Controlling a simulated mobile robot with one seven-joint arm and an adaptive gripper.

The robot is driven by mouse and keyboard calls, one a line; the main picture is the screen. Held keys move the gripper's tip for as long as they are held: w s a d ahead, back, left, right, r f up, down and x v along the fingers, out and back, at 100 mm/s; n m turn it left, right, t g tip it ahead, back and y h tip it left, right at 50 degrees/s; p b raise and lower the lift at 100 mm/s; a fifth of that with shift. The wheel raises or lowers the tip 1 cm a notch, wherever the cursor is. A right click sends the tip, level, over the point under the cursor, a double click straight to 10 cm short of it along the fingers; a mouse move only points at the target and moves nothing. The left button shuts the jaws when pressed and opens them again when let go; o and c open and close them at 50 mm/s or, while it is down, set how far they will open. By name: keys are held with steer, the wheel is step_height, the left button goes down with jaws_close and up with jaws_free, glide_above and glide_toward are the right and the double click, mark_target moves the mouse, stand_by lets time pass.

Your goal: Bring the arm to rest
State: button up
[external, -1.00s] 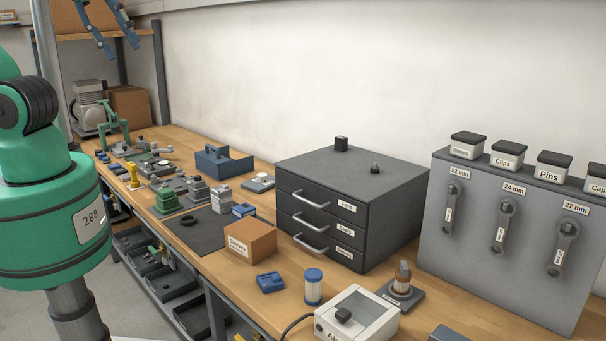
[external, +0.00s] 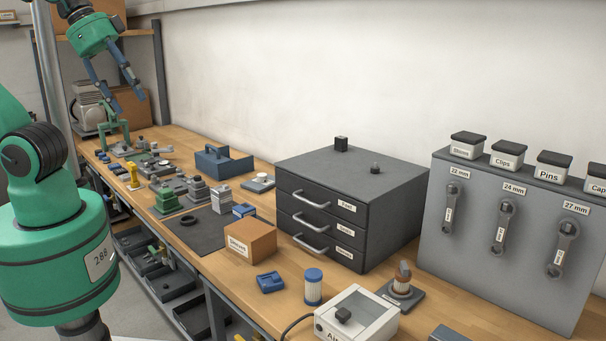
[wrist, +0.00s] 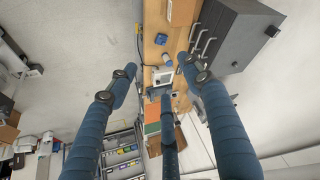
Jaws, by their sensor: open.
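My gripper (external: 118,92) hangs at the upper left of the external view, high above the far end of the bench. Its blue fingers point down and are spread apart, with nothing between them. In the wrist view my gripper (wrist: 158,82) also shows open and empty, its fingers reaching toward the bench far off. My green arm fills the left edge of the external view.
The wooden bench (external: 262,296) carries a dark drawer cabinet (external: 345,205), a grey wrench panel (external: 510,235), a cardboard box (external: 250,240), a blue tote (external: 222,165) and small parts. Air around the fingers looks clear.

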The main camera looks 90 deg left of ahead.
step_height(320, 180, down, 5)
steer(key=b, duration=0.3)
steer(key=shift+r, duration=0.2)
